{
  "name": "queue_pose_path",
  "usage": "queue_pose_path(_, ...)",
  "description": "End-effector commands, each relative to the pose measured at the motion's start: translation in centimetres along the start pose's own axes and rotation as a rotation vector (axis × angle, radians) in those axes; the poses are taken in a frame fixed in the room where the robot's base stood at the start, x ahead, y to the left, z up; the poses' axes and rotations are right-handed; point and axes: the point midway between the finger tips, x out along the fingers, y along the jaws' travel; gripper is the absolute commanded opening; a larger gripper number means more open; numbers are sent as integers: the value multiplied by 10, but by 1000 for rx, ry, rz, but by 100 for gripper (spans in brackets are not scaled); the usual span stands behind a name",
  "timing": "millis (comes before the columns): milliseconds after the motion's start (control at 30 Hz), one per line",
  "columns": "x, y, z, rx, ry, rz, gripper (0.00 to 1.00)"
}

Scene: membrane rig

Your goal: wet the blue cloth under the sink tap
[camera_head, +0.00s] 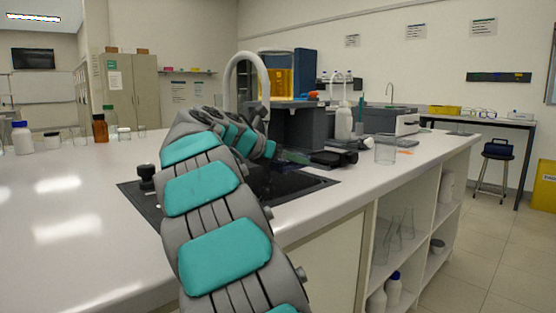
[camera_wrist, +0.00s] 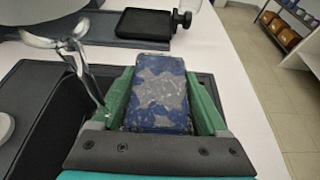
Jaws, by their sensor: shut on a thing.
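My gripper (camera_wrist: 165,95) has green fingers and is shut on the blue cloth (camera_wrist: 160,90), a folded pad with grey patches between the fingers. In the head view my gripper (camera_head: 297,157) is over the black sink area (camera_head: 310,183), and the cloth cannot be made out there. A chrome tap part (camera_wrist: 68,45) stands to the left of the cloth in the wrist view, apart from it. In the head view a tall pale curved tap (camera_head: 246,60) rises behind my arm. No water can be made out.
A glass beaker (camera_head: 385,150) and a white bottle (camera_head: 343,122) stand right of my gripper. A dark flat plate with a knob (camera_wrist: 143,24) lies beyond the cloth. Bottles, including a brown one (camera_head: 100,128), stand at the left.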

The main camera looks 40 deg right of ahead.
Motion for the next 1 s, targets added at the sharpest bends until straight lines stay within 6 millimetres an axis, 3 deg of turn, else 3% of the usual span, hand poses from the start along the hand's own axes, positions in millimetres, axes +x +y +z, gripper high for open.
queue_pose_path(533, 12, -38, 6, 0, 1, -2, 23)
queue_pose_path(1000, 13, -43, 6, 2, 0, 1, 23)
